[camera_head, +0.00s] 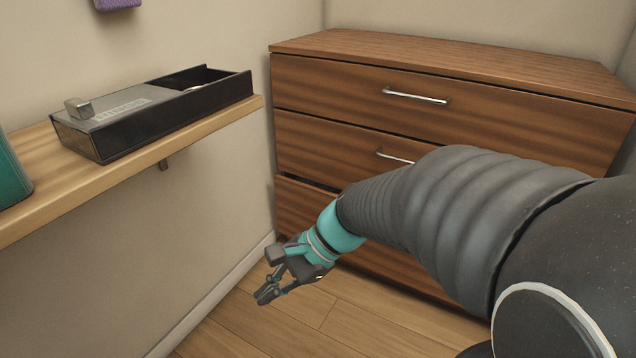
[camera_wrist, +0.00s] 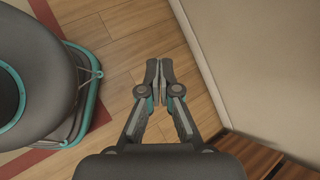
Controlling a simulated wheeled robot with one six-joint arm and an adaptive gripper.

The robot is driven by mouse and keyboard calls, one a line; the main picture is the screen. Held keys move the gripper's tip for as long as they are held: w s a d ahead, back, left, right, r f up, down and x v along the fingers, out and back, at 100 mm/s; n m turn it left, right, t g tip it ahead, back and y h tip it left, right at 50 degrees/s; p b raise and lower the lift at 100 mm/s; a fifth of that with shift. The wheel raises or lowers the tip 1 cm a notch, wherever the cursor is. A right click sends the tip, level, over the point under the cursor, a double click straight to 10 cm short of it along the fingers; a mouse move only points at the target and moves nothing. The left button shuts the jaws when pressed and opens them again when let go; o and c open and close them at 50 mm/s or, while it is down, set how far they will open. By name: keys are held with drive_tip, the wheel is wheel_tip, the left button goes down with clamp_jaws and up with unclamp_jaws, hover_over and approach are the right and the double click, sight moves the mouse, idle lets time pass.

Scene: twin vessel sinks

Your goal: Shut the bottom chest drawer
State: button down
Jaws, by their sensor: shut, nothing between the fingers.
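The wooden chest (camera_head: 440,85) stands in the corner in the head view, with three drawers. The top drawer (camera_head: 350,88) and the middle drawer (camera_head: 320,143) look closed, each with a metal handle. The bottom drawer (camera_head: 300,203) shows a dark gap along its top edge and seems to stand out a little; my arm hides much of it and its handle. My gripper (camera_head: 262,297) is shut and empty, low in front of the chest's left end. In the wrist view my gripper (camera_wrist: 160,68) points over the floor, with some chest wood (camera_wrist: 250,158) at the bottom right.
A wooden wall shelf (camera_head: 130,145) at the left holds a black box (camera_head: 150,112) and a teal object (camera_head: 10,175). The wall (camera_wrist: 265,60) is close beside my gripper. Bare wooden floor (camera_head: 270,325) lies below it. A red-bordered rug (camera_wrist: 100,110) lies at the left of the wrist view.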

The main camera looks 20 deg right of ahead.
drive_tip(key=w+d+f+m+t+y+p, duration=0.15)
drive_tip(key=w+d+m+t, duration=0.3)
drive_tip(key=w+m, duration=0.55)
drive_tip(key=w+d+f+m+t+y, duration=0.25)
drive_tip(key=w+d+m+t, duration=0.2)
drive_tip(key=w+m, duration=0.55)
drive_tip(key=w+d+f+m+t+h+p, duration=0.1)
drive_tip(key=d+f+m+t+h, duration=0.3)
drive_tip(key=d+f+m+h, duration=0.55)
drive_tip(key=w+d+f+m+t+h, duration=0.1)
drive_tip(key=d+f+m+t+h, duration=0.5)
drive_tip(key=d+m, duration=0.7)
drive_tip(key=w+d+n+g+y+p, duration=0.1)
drive_tip(key=w+d, duration=0.3)
drive_tip(key=w, duration=0.8)
drive_tip(key=shift+w+d+f+g, duration=0.3)
drive_tip(key=shift+d+g, duration=0.1)
drive_tip(key=shift+g, duration=0.2)
